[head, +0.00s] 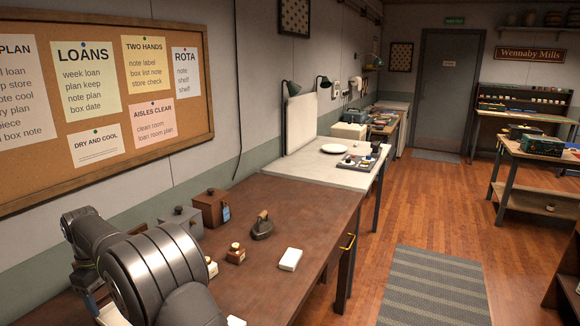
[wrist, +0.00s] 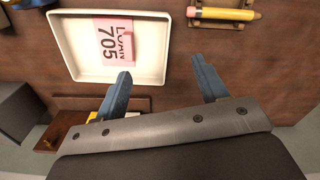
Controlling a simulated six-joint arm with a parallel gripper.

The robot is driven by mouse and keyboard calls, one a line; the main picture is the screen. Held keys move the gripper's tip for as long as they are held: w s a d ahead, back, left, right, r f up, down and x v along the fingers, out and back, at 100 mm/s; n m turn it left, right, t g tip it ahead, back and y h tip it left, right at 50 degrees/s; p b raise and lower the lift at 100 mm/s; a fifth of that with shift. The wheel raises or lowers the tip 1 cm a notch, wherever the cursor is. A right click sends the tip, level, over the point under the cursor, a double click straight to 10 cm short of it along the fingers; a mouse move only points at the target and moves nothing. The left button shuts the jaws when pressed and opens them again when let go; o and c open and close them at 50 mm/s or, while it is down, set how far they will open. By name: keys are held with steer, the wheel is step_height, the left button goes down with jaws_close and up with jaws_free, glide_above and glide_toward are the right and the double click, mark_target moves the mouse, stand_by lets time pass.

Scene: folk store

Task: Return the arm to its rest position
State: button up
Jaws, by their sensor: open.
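My gripper (wrist: 160,88) shows in the wrist view with its two blue fingers spread apart and nothing between them. It hangs over the brown table (wrist: 270,70). In the head view my arm's large grey joints fill the lower left, and my gripper is hidden there.
A yellow pencil (wrist: 222,14) lies on a holder in the wrist view.

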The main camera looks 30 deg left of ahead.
steer(key=shift+s+a+m, duration=0.2)
steer(key=shift+s+m, duration=0.4)
steer(key=shift+s, duration=0.05)
steer(key=shift+s+a+m, duration=0.25)
steer(key=shift+s+m, duration=0.35)
steer(key=shift+s, duration=0.05)
steer(key=shift+s+a+m, duration=0.2)
steer(key=shift+s+m, duration=0.4)
steer(key=shift+s, duration=0.05)
steer(key=shift+w, duration=0.1)
steer(key=w+d+n, duration=0.3)
steer(key=w+n, duration=0.5)
steer(key=shift+w+d, duration=0.15)
steer(key=shift+w, duration=0.1)
steer(key=shift+r, duration=0.1)
